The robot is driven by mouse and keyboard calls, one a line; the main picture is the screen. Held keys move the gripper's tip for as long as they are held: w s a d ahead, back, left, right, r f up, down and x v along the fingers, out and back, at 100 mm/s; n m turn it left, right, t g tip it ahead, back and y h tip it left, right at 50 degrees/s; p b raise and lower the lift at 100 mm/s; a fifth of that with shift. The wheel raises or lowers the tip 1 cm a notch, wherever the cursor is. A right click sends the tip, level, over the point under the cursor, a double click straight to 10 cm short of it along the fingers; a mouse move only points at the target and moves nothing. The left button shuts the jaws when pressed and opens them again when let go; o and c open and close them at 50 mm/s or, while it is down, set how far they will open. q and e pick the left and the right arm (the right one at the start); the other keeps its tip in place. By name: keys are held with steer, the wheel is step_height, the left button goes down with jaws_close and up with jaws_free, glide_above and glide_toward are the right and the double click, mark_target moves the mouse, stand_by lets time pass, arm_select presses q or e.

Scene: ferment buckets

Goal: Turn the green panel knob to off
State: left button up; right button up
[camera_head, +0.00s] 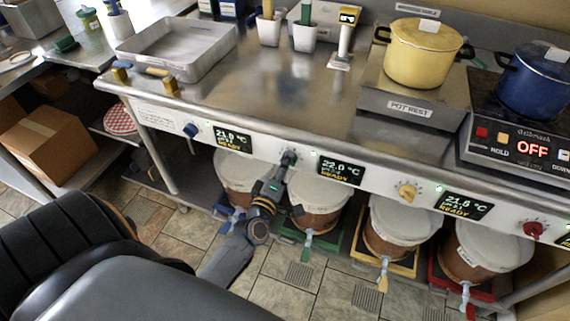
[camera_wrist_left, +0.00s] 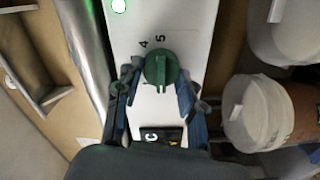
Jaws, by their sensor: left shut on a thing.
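The green panel knob (camera_head: 289,158) sits on the white front panel (camera_head: 380,184), between two temperature displays. In the left wrist view the knob (camera_wrist_left: 160,68) faces me, with the numbers 4 and 5 beside it and a pale pointer line on its face. My left gripper (camera_head: 284,172) is at the knob, and in the left wrist view its two fingers (camera_wrist_left: 156,84) stand on either side of it, shut on it. Part of the dial's markings is hidden by the fingers. My right gripper is not in view.
A blue knob (camera_head: 191,130), a yellow knob (camera_head: 407,192) and a red knob (camera_head: 533,230) share the panel. Lidded buckets with coloured taps stand below, close under my left gripper. The counter above holds a metal tray (camera_head: 180,48) and a yellow pot (camera_head: 420,55).

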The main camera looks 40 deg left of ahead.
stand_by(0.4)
arm_select(q)
steer(key=o, duration=1.1)
steer(key=shift+o, duration=0.2)
steer(key=v, duration=1.2)
